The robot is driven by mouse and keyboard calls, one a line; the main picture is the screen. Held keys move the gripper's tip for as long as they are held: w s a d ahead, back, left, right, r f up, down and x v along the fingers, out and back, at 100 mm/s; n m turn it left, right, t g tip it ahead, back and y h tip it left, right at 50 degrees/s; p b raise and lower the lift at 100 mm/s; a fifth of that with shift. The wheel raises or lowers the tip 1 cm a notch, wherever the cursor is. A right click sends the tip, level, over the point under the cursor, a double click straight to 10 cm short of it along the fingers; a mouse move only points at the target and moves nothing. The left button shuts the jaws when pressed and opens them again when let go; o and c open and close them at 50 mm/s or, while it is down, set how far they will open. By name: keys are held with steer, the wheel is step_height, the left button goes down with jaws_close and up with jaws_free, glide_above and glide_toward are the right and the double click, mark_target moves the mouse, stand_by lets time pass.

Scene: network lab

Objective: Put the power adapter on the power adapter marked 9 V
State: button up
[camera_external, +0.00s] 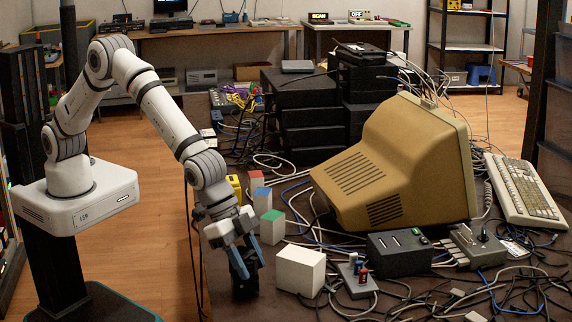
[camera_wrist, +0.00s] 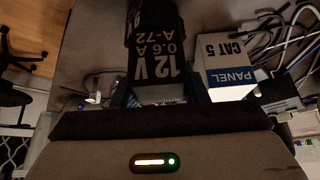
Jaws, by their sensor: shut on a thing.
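My gripper (camera_external: 246,262) points down at the front left of the dark table, its blue fingers shut on a black power adapter (camera_external: 240,266). In the wrist view the held adapter (camera_wrist: 155,62) reads "12 V 0.6 A A-72" in white.
A white box (camera_external: 300,270), marked "PANEL CAT 5" in the wrist view (camera_wrist: 228,68), stands close on the right. Small colour-topped blocks (camera_external: 272,226) stand behind. A beige monitor (camera_external: 395,165), a black switch box (camera_external: 399,252) and tangled cables fill the right.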

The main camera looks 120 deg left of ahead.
steer(key=shift+f, duration=0.15)
steer(key=o, duration=1.1)
steer(key=shift+r, duration=0.4)
steer(key=v, duration=1.1)
steer(key=s+a+r+g, duration=0.15)
steer(key=s+r, duration=0.25)
steer(key=s, duration=0.6)
steer(key=s+a+r, duration=0.3)
steer(key=s, duration=1.4)
steer(key=s+f+g, duration=0.1)
steer(key=s, duration=0.6)
steer(key=s+a+g, duration=0.1)
steer(key=s, duration=0.6)
steer(key=shift+s+a+f, duration=0.1)
steer(key=shift+s+f, duration=0.15)
steer(key=shift+f, duration=0.1)
